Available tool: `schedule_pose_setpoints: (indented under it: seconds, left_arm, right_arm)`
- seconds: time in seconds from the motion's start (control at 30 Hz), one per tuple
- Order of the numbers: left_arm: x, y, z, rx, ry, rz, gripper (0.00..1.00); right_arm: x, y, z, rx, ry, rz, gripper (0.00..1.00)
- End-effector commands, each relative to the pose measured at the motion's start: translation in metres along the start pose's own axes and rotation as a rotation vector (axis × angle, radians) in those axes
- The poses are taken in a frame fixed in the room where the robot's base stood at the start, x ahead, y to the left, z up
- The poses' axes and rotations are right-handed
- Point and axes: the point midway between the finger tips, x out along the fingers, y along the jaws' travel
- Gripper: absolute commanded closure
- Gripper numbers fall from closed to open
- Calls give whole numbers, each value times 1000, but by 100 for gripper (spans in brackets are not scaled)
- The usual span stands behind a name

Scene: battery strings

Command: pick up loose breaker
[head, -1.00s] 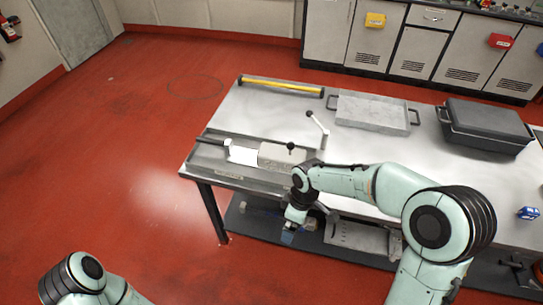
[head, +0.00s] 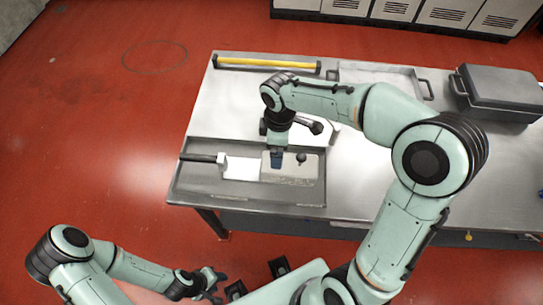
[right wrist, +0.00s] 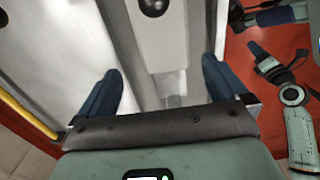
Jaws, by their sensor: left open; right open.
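I cannot pick out a loose breaker for certain. A pale block (head: 296,172) with a dark knob lies in the grey tray (head: 200,193) at the table's front left. It joins a white piece (head: 238,168) and a dark handle (head: 198,157). My right gripper (head: 277,160) points down over the block's left part. In the right wrist view the open blue fingers (right wrist: 160,90) are apart with nothing held, and the block (right wrist: 165,45) shows between and beyond them. My left gripper (head: 215,282) is open and empty, low in front of the table.
A yellow bar (head: 268,64) lies along the table's back left edge. A shallow metal tray (head: 385,76) and a dark grey case (head: 495,92) stand at the back right. My right arm crosses above the table. Red floor (head: 110,120) is clear to the left.

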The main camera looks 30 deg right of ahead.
Motion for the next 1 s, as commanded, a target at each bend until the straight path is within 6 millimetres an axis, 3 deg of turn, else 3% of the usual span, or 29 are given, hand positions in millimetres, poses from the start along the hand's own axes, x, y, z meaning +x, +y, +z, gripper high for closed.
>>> schedule_pose_setpoints:
  seconds: [0.1,0.3,0.57,0.8,1.0]
  left_arm:
    - [5,-3,2,-2,-4,-2,57]
    - [9,-5,4,-3,-7,-2,57]
    - [11,-5,4,-3,-7,-3,57]
    - [13,-7,5,-3,-8,-3,57]
    - [14,-7,5,-3,-8,-3,57]
  right_arm:
    - [26,-2,1,0,-5,-8,0]
    - [61,-1,1,0,-3,-6,0]
    - [80,-2,0,1,-2,-5,0]
    - [116,-4,-1,0,-3,-5,0]
    - [124,-3,-1,2,0,-2,0]
